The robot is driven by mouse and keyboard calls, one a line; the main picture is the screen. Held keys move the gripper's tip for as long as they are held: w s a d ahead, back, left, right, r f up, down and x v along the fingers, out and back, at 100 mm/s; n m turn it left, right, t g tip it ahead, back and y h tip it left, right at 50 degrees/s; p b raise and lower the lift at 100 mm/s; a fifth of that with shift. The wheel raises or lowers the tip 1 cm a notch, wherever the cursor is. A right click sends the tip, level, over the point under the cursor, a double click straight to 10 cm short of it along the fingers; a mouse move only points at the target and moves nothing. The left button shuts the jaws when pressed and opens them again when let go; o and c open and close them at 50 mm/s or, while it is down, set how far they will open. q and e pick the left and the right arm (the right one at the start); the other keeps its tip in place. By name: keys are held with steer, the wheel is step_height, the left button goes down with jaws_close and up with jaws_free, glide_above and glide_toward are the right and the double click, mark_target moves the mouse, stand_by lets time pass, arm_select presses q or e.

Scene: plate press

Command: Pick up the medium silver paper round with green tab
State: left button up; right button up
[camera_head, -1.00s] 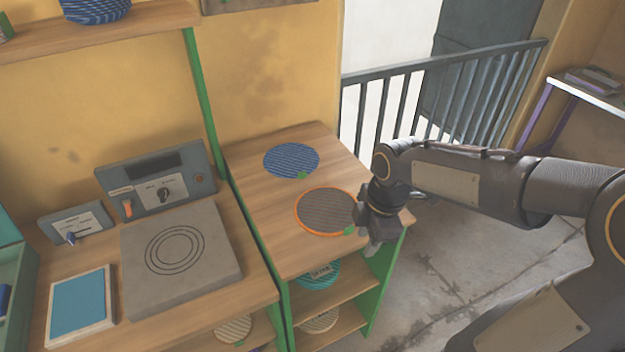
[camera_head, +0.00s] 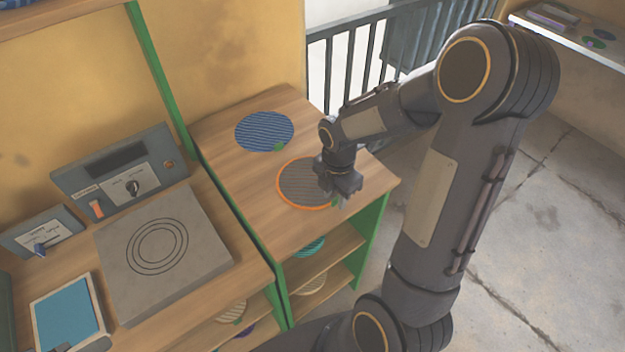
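A grey, silvery striped round (camera_head: 298,186) with an orange rim lies flat on the wooden top of the small shelf unit. Part of its green tab (camera_head: 336,204) shows at its front right edge. My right gripper (camera_head: 343,193) points down over the round's right side, at the tab, and covers part of both. I cannot tell whether its fingers are open or shut, or whether they touch the round. A dark tip at the bottom left edge looks like my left gripper (camera_head: 84,345); its state cannot be made out.
A blue striped round (camera_head: 264,131) with a green tab lies farther back on the same top. More rounds lie on the shelves below (camera_head: 311,284). A grey press plate (camera_head: 150,270), control boxes and a blue pad (camera_head: 68,318) stand left. A railing is behind.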

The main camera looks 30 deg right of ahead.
steer(key=shift+f, duration=0.3)
jaws_close()
steer(key=shift+r, duration=0.1)
